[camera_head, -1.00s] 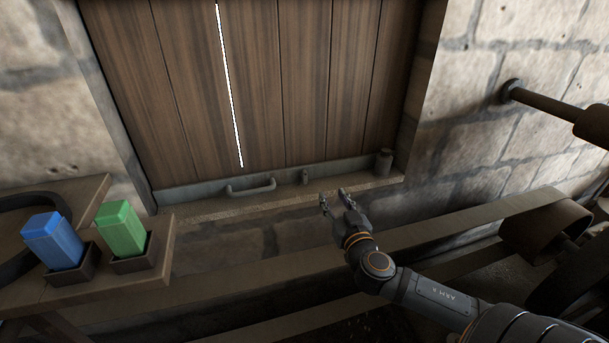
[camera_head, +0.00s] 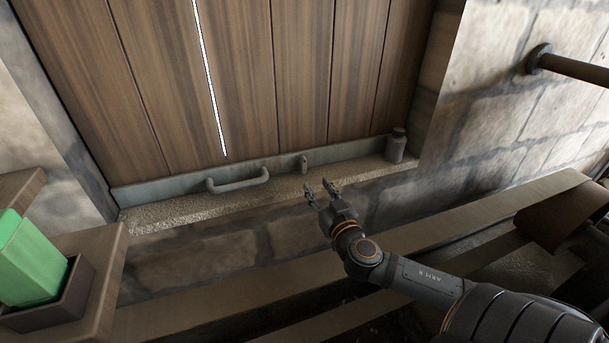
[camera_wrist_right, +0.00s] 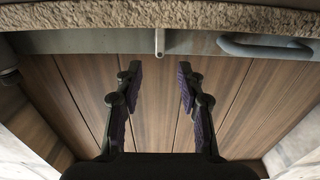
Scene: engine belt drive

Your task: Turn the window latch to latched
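The window latch (camera_head: 303,163) is a small grey upright tab on the metal rail at the bottom of the wooden shutter (camera_head: 240,80). It also shows in the right wrist view (camera_wrist_right: 160,42), between and beyond my fingertips. My right gripper (camera_head: 322,190) is open and empty, just in front of the sill and a little below the latch, apart from it. Its two spread fingers also show in the right wrist view (camera_wrist_right: 160,75). My left gripper is not in view.
A grey bar handle (camera_head: 238,180) sits left of the latch on the rail. A small grey bottle (camera_head: 396,146) stands at the sill's right end. A green block (camera_head: 28,262) sits in a wooden holder at lower left. A long beam (camera_head: 480,208) runs below the sill.

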